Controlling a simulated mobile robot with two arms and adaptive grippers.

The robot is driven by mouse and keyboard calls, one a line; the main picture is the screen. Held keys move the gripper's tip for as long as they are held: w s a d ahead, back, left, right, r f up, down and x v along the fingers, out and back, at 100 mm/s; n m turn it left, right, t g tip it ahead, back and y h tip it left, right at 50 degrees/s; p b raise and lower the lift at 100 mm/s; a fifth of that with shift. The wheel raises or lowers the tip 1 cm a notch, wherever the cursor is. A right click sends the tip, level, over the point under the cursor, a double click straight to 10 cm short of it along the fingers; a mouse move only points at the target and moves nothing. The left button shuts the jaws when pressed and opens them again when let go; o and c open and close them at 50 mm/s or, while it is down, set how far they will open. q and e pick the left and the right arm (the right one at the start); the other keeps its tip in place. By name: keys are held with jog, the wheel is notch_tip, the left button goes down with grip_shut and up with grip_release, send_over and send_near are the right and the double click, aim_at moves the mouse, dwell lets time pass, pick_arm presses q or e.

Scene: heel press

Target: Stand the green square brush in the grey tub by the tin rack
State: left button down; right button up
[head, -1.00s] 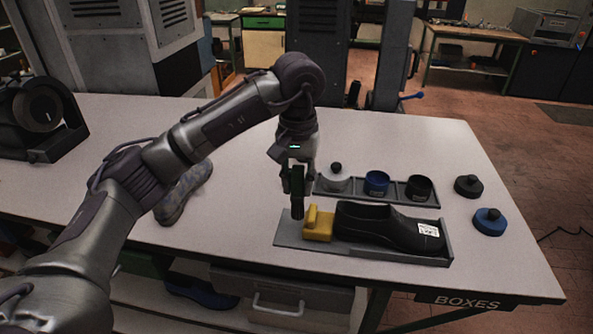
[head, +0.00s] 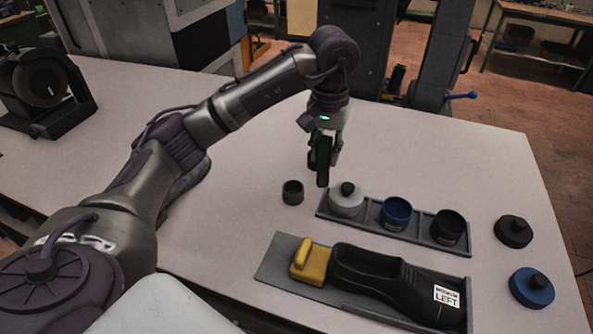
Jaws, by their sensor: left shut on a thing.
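My left gripper (head: 325,150) is shut on the green square brush (head: 322,172), a dark, narrow upright piece pointing down. Its green is hard to make out, and its upper part is hidden between the fingers. The small dark grey tub (head: 292,195) stands on the table just left of the tin rack (head: 325,212). The brush is above and to the right of the tub in the picture, apart from it. The rack holds a white tin with a black-knobbed lid (head: 346,200), an open blue tin (head: 396,214) and an open black tin (head: 448,227). My right gripper is not in view.
In front, a grey tray (head: 272,268) holds a yellow block (head: 310,262) and a black shoe (head: 400,285) labelled LEFT. A black lid (head: 513,232) and a blue lid (head: 531,287) lie at the right. The table (head: 240,220) is clear left of the tub.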

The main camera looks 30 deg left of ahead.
pick_arm(q)
jog(key=a+f+p, duration=0.2)
jog(key=a+f, duration=0.2)
jog(key=a+f+p, duration=0.2)
jog(key=a+f, duration=0.2)
jog(key=shift+s+f, duration=0.1)
jog(key=shift+f, duration=0.25)
jog(key=shift+d+f, duration=0.1)
jog(key=shift+f, duration=0.1)
jog(key=c, duration=0.9)
grip_release()
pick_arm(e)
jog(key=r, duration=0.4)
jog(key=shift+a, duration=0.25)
pick_arm(q)
jog(key=shift+r, duration=0.15)
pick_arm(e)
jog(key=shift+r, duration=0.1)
